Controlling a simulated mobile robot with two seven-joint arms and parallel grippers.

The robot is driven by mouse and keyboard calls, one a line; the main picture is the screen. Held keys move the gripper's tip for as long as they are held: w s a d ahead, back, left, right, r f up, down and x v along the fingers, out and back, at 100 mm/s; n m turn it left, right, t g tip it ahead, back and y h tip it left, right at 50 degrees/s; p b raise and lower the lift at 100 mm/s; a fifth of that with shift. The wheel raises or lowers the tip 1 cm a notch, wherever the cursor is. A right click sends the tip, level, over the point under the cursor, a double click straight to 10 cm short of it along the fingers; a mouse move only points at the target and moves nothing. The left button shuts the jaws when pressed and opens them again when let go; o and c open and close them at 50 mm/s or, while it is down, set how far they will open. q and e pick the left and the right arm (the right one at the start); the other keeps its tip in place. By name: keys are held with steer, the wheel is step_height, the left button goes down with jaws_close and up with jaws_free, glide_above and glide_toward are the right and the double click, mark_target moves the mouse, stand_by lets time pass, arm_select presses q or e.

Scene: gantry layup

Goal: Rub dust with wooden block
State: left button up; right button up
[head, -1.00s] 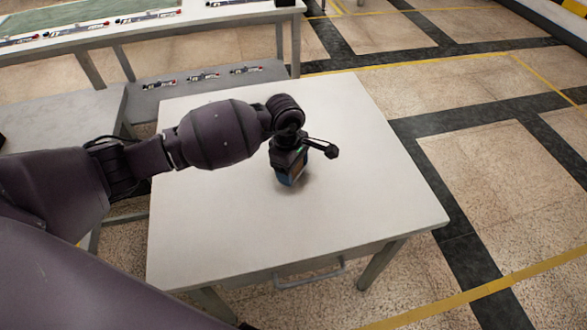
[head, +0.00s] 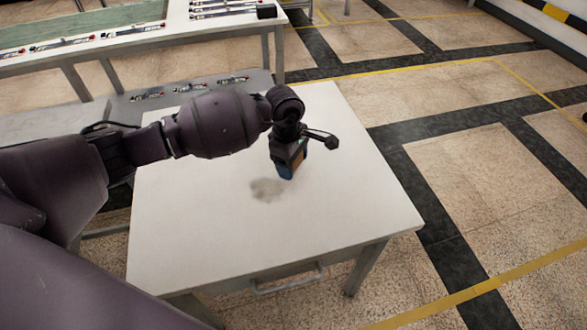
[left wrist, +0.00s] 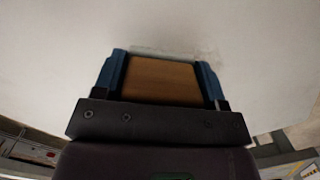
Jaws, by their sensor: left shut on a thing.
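My left gripper (head: 287,172) points down at the white table and is shut on the wooden block. The brown wooden block (left wrist: 162,80) sits between the two blue fingers in the left wrist view. In the head view only a small part of the block (head: 297,160) shows beside the fingers. A grey-brown dust patch (head: 266,189) lies on the tabletop just left of and nearer than the gripper. Faint dust also shows beyond the block in the left wrist view. I cannot tell whether the block touches the table. My right gripper is not in view.
The white table (head: 340,205) is otherwise bare, with a handle (head: 288,280) at its front edge. Another bench (head: 200,28) with tools and a black box (head: 267,11) stands behind. A grey low shelf (head: 190,92) holds more tools. Open tiled floor lies to the right.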

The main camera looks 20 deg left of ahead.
arm_select(q)
step_height(320, 180, up, 2)
steer(key=shift+w, duration=0.1)
step_height(320, 180, up, 2)
steer(key=shift+r+p, duration=0.1)
steer(key=shift+p, duration=0.6)
steer(key=shift+r, duration=0.1)
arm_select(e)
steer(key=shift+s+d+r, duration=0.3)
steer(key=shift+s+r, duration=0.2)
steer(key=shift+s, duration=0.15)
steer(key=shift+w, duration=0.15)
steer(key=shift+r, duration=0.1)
